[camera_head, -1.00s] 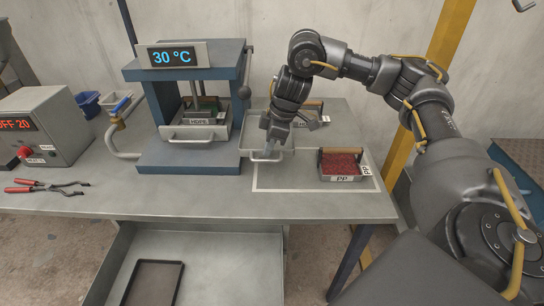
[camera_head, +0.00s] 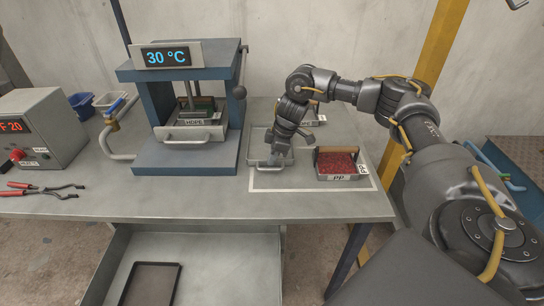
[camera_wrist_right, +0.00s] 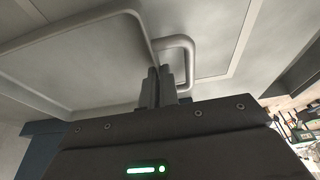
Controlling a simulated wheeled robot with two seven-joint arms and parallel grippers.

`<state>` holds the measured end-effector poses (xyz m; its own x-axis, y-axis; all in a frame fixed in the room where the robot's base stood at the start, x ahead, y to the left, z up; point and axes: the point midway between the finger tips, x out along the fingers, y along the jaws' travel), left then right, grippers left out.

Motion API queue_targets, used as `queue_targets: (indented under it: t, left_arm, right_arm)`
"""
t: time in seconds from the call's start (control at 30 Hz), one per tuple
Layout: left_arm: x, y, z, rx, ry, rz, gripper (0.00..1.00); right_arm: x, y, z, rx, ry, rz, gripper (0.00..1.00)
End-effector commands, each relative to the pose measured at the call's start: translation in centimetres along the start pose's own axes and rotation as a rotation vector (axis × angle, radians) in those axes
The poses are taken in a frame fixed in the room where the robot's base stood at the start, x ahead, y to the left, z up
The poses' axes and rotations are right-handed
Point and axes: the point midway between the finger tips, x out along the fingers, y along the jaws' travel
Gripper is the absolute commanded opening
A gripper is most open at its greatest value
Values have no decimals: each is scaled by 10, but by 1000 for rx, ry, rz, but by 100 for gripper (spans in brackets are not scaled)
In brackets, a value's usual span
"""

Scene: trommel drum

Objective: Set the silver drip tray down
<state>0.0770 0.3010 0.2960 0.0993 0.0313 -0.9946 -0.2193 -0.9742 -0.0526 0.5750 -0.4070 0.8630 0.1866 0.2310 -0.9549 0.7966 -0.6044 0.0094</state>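The silver drip tray (camera_head: 257,142) is a shallow metal tray with a looped handle at its front. In the head view it is at the left part of the white-outlined area, right of the press. My right gripper (camera_head: 278,160) is above the tray's front edge, shut on its handle. In the right wrist view the two fingers (camera_wrist_right: 164,86) are close together on the handle (camera_wrist_right: 188,48), and the tray's rim (camera_wrist_right: 72,32) curves to the left. I cannot tell whether the tray bears fully on the table. My left gripper is not in view.
A tray of red granules marked PP (camera_head: 338,165) stands close on the right. Another tray (camera_head: 312,116) is behind my gripper. The blue press (camera_head: 185,155), reading 30 °C, holds a tray marked HDPE (camera_head: 193,135). Red-handled tongs (camera_head: 40,189) lie at the left.

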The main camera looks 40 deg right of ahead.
Motion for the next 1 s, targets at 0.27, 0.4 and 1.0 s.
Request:
queue_targets:
  t: [0.27, 0.4, 1.0]
  left_arm:
    - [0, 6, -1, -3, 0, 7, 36]
    - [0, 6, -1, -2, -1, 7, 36]
    - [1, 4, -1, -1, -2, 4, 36]
  right_arm:
    - [0, 0, 0, 0, 2, 2, 0]
    - [2, 0, 1, 0, 0, 1, 12]
    - [-23, 1, -1, -1, 4, 2, 24]
